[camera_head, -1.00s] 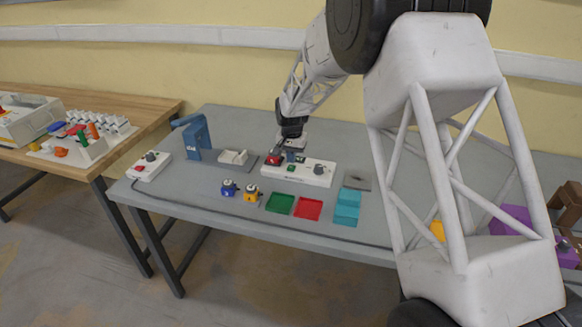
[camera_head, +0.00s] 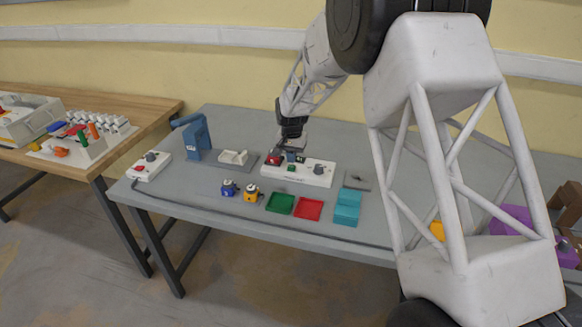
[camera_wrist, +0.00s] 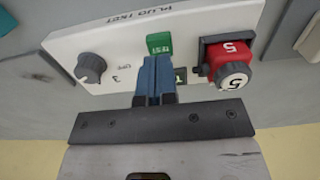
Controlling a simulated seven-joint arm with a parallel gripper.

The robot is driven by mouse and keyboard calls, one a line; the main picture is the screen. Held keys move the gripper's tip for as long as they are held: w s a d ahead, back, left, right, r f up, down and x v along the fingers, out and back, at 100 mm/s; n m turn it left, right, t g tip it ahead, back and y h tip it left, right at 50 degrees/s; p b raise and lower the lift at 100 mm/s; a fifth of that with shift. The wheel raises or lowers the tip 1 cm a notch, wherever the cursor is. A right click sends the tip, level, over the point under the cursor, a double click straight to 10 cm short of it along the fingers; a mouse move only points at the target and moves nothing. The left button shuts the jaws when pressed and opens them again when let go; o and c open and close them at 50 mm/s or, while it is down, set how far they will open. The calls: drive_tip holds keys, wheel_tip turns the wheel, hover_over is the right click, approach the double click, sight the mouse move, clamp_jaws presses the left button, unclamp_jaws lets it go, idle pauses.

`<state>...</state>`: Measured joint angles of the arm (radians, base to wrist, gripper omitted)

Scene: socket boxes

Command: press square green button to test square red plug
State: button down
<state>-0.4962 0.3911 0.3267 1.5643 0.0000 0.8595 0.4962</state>
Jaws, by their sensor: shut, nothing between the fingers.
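The white plug test box (camera_head: 318,173) stands near the back middle of the grey table. In the wrist view the same box (camera_wrist: 120,47) has a square green button (camera_wrist: 159,43) marked TEST. The square red plug (camera_wrist: 230,60), marked 5, sits in a dark socket at the right of that view; it also shows in the head view (camera_head: 273,160). My gripper (camera_wrist: 154,62) is shut and empty, its blue fingertips right at the button's near edge. The picture does not settle whether they touch it. In the head view my gripper (camera_head: 291,156) is over the box.
A dark knob (camera_wrist: 90,67) is on the box. Blue (camera_head: 228,188) and yellow (camera_head: 251,194) plugs, a green tray (camera_head: 280,203), a red tray (camera_head: 308,209) and a teal container (camera_head: 347,206) stand in front. A blue upright device (camera_head: 196,138) and another white box (camera_head: 149,166) are left.

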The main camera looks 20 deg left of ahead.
sight(291, 167)
drive_tip(key=shift+f, duration=1.3)
drive_tip(key=shift+r, duration=0.1)
idle(0.5)
drive_tip(key=shift+r, duration=2.7)
